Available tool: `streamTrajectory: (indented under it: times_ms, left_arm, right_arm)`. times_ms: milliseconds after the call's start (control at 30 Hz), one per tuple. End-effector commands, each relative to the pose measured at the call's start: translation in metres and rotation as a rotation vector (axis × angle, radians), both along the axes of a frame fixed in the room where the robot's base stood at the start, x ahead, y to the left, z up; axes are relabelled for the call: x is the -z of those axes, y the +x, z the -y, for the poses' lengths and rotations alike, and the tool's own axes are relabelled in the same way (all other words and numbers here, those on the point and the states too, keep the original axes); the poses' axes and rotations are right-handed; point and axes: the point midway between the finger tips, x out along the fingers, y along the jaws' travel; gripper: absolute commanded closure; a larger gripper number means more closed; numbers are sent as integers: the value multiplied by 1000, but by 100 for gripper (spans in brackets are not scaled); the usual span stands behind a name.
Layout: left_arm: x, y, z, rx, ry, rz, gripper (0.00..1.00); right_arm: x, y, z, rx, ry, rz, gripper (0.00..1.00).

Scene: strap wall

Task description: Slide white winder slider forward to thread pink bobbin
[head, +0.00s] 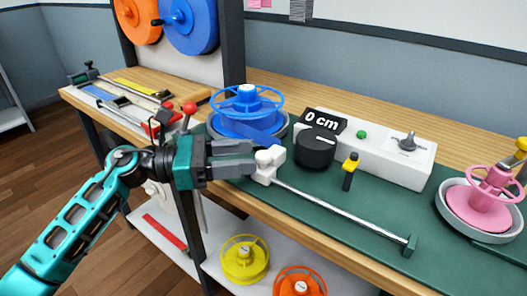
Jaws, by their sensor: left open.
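The white winder slider (270,161) sits at the left end of a metal rail (340,207) on the green mat. My left gripper (253,159) is open, its grey fingertips right at the slider's left side. I cannot tell whether they touch it or reach around it. The pink bobbin (480,207) stands in a grey round holder (449,207) at the far right, well apart from the slider. A blue bobbin (247,105) stands behind my gripper, with a blue strap (240,133) running down toward the slider. My right gripper is not in view.
A white box (395,163) with a "0 cm" display (324,121), black knob (315,149) and green button (361,134) stands behind the rail. A yellow-topped lever (350,166) stands beside the rail. Yellow (245,260) and orange (299,284) spools lie on the lower shelf.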

Motion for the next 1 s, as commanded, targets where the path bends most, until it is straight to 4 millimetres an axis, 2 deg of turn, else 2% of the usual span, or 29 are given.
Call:
streamTrajectory:
  times_ms: [100,300,667,1000]
  left_arm:
    - [-1,4,22,1,-3,-1,48]
    - [0,7,41,-1,-1,-1,48]
    - [0,8,46,-2,-1,-2,48]
    - [0,8,46,-2,-1,-2,81]
  right_arm:
    - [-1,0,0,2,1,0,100]
    - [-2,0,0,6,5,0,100]
    - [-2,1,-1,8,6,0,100]
    - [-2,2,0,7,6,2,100]
